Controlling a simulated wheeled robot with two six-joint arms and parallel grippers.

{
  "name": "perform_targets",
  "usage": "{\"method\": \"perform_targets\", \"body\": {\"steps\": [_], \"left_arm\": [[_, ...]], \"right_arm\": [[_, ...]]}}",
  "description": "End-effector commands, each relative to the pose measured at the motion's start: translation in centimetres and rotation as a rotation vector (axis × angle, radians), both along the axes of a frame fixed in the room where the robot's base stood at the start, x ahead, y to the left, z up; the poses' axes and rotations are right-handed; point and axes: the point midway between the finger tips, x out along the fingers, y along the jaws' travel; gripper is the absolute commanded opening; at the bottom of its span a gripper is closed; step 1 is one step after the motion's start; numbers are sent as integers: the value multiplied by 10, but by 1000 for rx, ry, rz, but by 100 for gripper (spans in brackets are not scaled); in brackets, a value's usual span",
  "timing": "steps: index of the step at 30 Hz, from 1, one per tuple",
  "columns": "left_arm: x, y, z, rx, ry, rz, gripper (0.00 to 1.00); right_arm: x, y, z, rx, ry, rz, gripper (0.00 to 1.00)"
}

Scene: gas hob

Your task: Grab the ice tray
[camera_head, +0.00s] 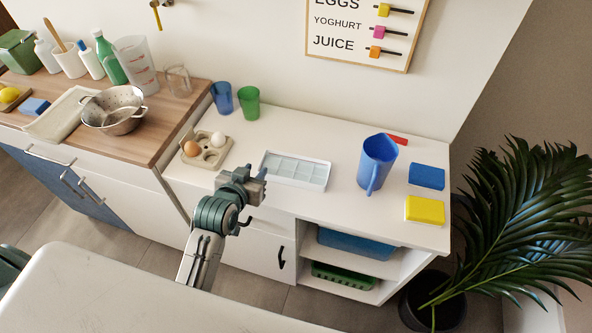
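The ice tray (297,170) is a pale white-blue rectangular tray with several compartments. It lies flat on the white counter, near its front edge. My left gripper (262,183) is at the left end of the tray, above the front of the counter. A small gap seems to show between the gripper and the tray, but I cannot tell whether they touch. The fingers are small and seen from behind, so their opening is unclear. The tray looks at rest on the counter. My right gripper is not in view.
An egg holder (206,152) with eggs stands left of my gripper. Blue (222,98) and green (249,102) cups stand behind. A blue jug (376,163) stands right of the tray, with blue (426,177) and yellow (425,210) blocks beyond. Open shelves (352,265) lie below.

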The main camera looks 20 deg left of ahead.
Motion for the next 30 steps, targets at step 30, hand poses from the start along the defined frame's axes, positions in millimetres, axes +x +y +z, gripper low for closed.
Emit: {"method": "perform_targets", "body": {"steps": [30], "left_arm": [[73, 6, -35, 0, 1, 0, 22]], "right_arm": [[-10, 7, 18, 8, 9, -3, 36]]}}
